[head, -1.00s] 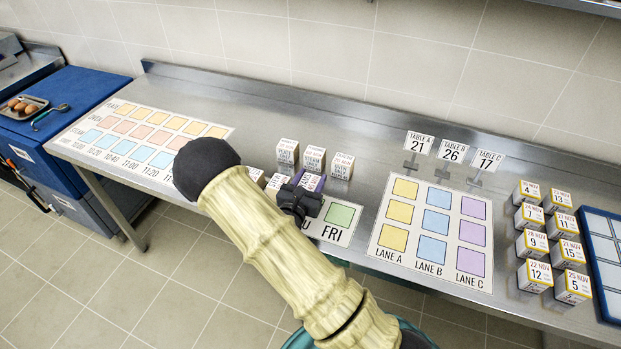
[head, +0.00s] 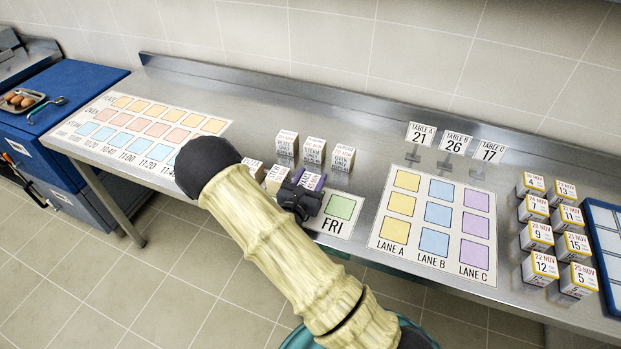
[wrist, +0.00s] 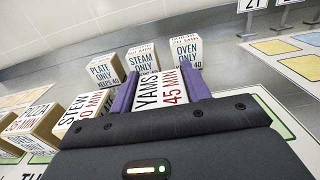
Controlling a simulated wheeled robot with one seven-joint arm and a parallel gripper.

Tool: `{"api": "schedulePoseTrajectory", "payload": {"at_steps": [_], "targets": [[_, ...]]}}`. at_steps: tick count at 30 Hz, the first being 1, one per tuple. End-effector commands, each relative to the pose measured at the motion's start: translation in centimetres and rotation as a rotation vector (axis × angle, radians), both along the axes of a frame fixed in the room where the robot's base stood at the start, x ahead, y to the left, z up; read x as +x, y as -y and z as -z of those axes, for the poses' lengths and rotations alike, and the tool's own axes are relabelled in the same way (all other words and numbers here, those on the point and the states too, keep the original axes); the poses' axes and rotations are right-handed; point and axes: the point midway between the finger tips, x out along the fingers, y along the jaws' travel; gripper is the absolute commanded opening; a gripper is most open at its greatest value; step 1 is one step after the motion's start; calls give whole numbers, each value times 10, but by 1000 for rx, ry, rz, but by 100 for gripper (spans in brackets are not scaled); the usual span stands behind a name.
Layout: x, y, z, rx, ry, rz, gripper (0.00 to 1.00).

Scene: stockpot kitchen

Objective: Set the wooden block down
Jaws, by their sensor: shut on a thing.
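My gripper (head: 310,183) is shut on a wooden block with a white label. My arm hides the left part of the strip in the head view.
Behind stand three blocks: PLATE ONLY (wrist: 104,72), STEAM ONLY (wrist: 143,60) and OVEN ONLY (wrist: 186,50). The lane mat (head: 378,243) lies to the right, with table signs (head: 454,147) behind it. Dated boxes (head: 538,237) stand farther right. A time chart (head: 100,145) lies left.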

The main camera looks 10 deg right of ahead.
Motion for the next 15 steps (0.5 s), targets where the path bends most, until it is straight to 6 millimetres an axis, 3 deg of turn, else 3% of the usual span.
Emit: {"api": "schedulePoseTrajectory", "payload": {"at_steps": [15], "targets": [[0, 0, 9, -1, 1, 0, 21]]}}
